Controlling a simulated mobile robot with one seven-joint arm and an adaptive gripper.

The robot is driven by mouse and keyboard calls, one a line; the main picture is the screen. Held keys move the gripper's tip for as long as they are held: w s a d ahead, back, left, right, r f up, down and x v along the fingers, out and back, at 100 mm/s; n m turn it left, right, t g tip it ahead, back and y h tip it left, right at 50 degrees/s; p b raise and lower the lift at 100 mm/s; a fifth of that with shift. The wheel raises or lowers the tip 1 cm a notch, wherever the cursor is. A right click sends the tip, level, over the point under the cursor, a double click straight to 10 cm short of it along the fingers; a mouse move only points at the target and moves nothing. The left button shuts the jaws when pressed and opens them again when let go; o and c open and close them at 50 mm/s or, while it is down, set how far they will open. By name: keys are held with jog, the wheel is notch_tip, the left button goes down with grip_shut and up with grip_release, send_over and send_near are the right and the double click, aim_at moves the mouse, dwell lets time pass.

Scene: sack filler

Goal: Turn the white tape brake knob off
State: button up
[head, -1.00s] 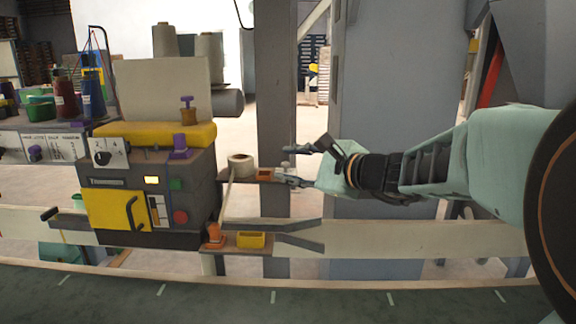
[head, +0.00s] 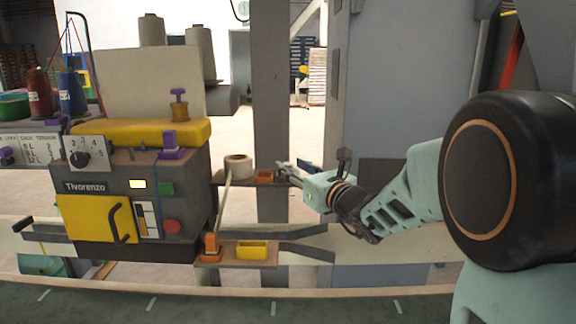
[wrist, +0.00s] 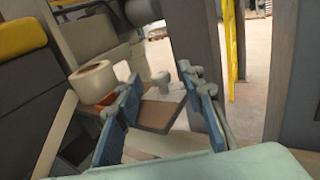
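A white knob (wrist: 160,79), likely the tape brake knob, stands on a small brown shelf (wrist: 158,114) in the wrist view. It shows between my gripper's two blue-padded fingers, beyond their tips, with no clear contact. Which way it is turned is too small to tell. A pale tape roll (wrist: 92,80) sits left of it, with tape running down; the roll also shows in the head view (head: 238,166). My gripper (head: 286,172) is open and empty, reaching in from the right at the shelf. In the head view its fingers largely hide the knob.
The grey sack machine (head: 130,200) with a yellow top stands left of the shelf. An orange bin (head: 264,177) lies beside the roll; a yellow bin (head: 252,250) sits lower. A grey post (head: 272,90) rises behind.

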aim_at(290, 165)
jog(key=shift+x, duration=1.55)
jog(key=shift+c, duration=0.2)
grip_shut()
